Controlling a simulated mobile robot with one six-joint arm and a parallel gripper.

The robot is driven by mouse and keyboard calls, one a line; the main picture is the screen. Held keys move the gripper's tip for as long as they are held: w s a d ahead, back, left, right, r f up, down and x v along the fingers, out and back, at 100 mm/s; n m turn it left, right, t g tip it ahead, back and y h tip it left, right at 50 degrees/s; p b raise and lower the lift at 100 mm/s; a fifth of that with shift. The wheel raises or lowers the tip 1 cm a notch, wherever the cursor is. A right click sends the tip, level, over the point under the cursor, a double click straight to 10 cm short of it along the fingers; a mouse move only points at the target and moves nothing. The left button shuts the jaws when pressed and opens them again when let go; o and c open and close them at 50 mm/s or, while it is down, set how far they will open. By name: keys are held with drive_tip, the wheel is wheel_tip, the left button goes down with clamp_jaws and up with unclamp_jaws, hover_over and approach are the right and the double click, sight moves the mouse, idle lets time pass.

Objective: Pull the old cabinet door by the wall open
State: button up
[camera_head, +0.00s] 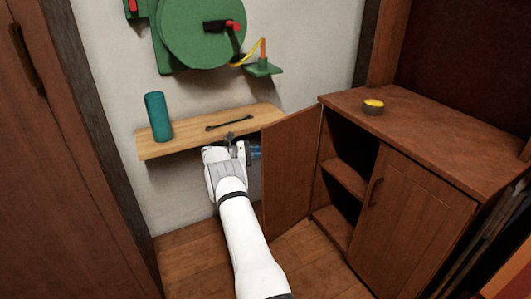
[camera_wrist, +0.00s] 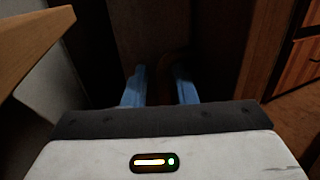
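The brown wooden cabinet (camera_head: 425,195) stands at the right by the wall. Its left door (camera_head: 290,172) is swung wide open, out to the left, and the dark inside with a shelf (camera_head: 345,178) shows. My gripper (camera_head: 255,152) is at the door's free edge, on its far side, under the wall shelf. The door partly hides the blue fingertips. In the wrist view, the two blue fingers (camera_wrist: 160,88) stand apart with a clear gap. A dark brown panel is ahead of them, too shadowed to make out a handle for sure.
A wooden wall shelf (camera_head: 185,135) with a teal cylinder (camera_head: 158,117) and a dark tool (camera_head: 229,123) is just above my gripper. A green wheel device (camera_head: 200,35) hangs above. A yellow-topped round item (camera_head: 373,106) sits on the cabinet. Floor (camera_head: 190,265) is clear left of my arm.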

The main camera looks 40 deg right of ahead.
drive_tip(key=b+v, duration=0.2)
drive_tip(key=v, duration=0.6)
drive_tip(key=shift+b, duration=0.35)
drive_tip(key=shift+c, duration=0.4)
